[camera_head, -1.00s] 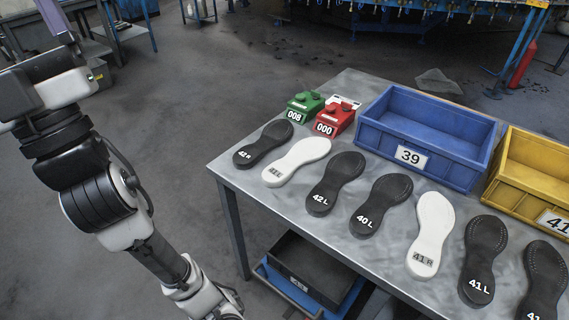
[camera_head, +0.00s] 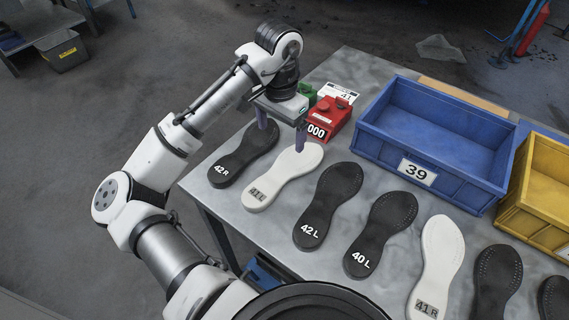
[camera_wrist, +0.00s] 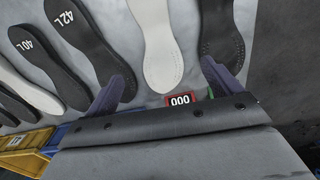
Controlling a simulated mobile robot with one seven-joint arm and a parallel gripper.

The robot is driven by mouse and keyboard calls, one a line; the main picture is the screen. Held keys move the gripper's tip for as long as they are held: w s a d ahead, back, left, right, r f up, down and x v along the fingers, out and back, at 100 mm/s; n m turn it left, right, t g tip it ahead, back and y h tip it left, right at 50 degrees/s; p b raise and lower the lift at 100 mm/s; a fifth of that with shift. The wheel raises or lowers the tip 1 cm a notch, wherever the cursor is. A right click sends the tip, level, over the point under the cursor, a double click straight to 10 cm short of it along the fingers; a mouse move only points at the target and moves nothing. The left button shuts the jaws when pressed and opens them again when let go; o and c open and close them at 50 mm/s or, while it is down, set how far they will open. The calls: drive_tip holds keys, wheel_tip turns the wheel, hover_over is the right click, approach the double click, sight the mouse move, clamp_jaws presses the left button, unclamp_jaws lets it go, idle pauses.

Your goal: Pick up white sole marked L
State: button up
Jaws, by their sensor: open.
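The white sole marked 41 L (camera_head: 283,177) lies flat on the table between the black soles 42 R and 42 L. My gripper (camera_head: 282,143) is open above the far end of this sole, one finger toward the 42 R sole and one over the white sole's edge. In the wrist view the white sole (camera_wrist: 158,50) runs between the two open fingers of my gripper (camera_wrist: 168,85). Nothing is held. Its label is out of the wrist view. Another white sole, marked 41 R (camera_head: 438,265), lies farther right.
Black soles 42 R (camera_head: 243,155), 42 L (camera_head: 330,205) and 40 L (camera_head: 381,232) lie nearby in the row. The red counter (camera_head: 328,117) and partly hidden green counter (camera_head: 309,93) stand just behind my gripper. A blue crate (camera_head: 407,170) and yellow crate (camera_head: 535,215) stand at the back right.

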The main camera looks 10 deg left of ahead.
hover_over(282, 171)
wheel_tip(282, 171, down, 8)
drive_tip(key=shift+s+a, duration=0.1)
drive_tip(key=shift+s, duration=0.05)
drive_tip(key=shift+f+p, duration=1.1)
drive_tip(key=shift+f, duration=1.7)
drive_tip(key=c, duration=1.1)
drive_tip(key=shift+c, duration=0.3)
drive_tip(key=shift+r, duration=0.15)
